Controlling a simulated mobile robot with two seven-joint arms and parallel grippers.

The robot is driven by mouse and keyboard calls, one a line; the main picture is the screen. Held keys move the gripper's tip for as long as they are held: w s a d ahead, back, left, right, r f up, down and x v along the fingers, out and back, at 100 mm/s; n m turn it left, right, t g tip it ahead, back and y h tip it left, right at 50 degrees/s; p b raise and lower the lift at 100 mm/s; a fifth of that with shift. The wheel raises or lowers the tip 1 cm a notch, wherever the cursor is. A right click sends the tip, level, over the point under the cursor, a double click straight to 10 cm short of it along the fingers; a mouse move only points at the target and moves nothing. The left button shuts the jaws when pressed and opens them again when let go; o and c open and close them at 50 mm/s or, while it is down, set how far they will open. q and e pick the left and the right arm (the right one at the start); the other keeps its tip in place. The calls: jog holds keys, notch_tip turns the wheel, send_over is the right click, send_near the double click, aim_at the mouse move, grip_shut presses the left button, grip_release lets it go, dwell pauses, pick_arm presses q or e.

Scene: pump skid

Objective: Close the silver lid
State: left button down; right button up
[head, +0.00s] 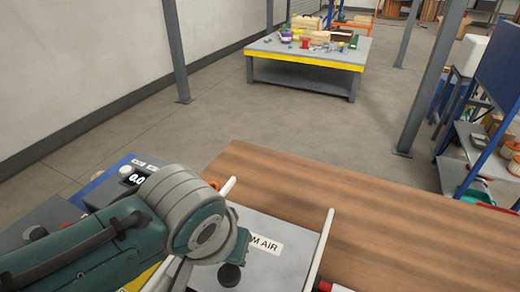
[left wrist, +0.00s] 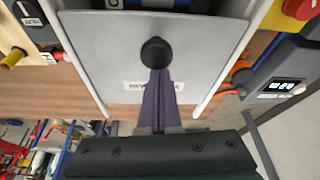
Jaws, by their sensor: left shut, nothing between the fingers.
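The silver lid (left wrist: 100,55) is a flat grey plate between two pale rails, with a round black knob (left wrist: 155,53) and a partly covered white label. In the head view the lid (head: 295,222) lies on the wooden bench, partly hidden by my left arm; its knob (head: 230,274) shows near the bottom edge. My left gripper (left wrist: 158,72) is shut and empty, its fingertips at the knob's label side; I cannot tell if they touch it. Past the lid's far edge, dark and blue parts (left wrist: 150,4) show in a gap. My right gripper is not in view.
A box with a lit display (head: 135,178) stands left of the lid. A red button (left wrist: 299,8) sits at a corner of the wrist view. The wooden bench top (head: 400,230) is clear on the right. A table with loose items (head: 310,50) stands far off.

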pick_arm(q)
jog(key=s+a+p, duration=0.3)
jog(key=s+p, duration=0.2)
jog(key=s, duration=0.4)
jog(key=shift+a+p, duration=0.15)
jog(key=shift+p, duration=0.2)
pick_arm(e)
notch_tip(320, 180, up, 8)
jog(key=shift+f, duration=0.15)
pick_arm(q)
jog(key=shift+w, duration=0.15)
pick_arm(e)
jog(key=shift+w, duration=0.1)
